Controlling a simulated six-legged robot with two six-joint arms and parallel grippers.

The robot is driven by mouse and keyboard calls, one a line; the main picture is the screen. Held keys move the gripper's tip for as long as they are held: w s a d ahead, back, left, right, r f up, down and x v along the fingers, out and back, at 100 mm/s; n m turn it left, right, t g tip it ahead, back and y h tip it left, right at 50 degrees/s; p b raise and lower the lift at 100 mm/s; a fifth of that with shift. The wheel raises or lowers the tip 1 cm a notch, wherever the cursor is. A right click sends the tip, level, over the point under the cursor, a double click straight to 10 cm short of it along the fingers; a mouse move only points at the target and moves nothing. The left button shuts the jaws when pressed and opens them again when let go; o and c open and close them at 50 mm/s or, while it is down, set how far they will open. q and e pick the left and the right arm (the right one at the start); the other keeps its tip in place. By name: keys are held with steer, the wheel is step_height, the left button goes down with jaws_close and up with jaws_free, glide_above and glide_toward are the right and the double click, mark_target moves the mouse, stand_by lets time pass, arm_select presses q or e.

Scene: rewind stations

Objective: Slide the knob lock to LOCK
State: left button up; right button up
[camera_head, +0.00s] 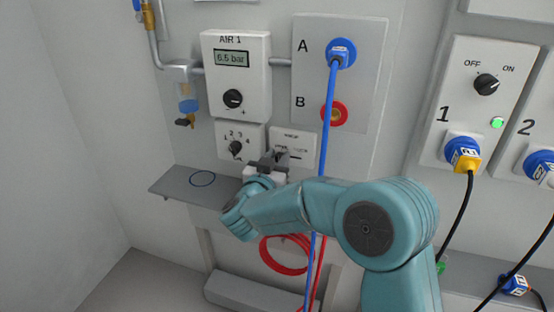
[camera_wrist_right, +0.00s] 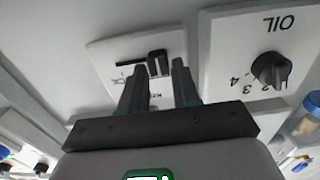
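The knob lock plate (camera_head: 308,140) is a small pale panel on the wall, below the A/B panel. In the right wrist view, which is upside down, the plate (camera_wrist_right: 104,52) carries a dark slot (camera_wrist_right: 130,63) and a dark slider (camera_wrist_right: 158,63) at the slot's right end. My right gripper (camera_head: 272,159) is at the plate's lower left in the head view. In the wrist view my right gripper (camera_wrist_right: 158,82) has its two fingers apart, with the slider just ahead between them. Contact cannot be told. The plate's small lettering is partly hidden. My left gripper is not in view.
A dial panel (camera_head: 222,131), marked OIL in the wrist view, is close beside the plate. A blue hose (camera_head: 325,130) hangs from port A just right of it. A grey shelf (camera_head: 172,183) juts out below. The AIR 1 unit (camera_head: 252,88) is above.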

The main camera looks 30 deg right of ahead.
mark_target(302, 155)
jaws_close()
steer(key=s+d, duration=0.3)
steer(key=s, duration=0.1)
steer(key=shift+d, duration=0.2)
steer(key=shift+f, duration=0.1)
steer(key=shift+o, duration=0.5)
jaws_free()
steer(key=shift+d, duration=0.1)
steer(key=o, duration=0.4)
steer(key=shift+s, duration=0.15)
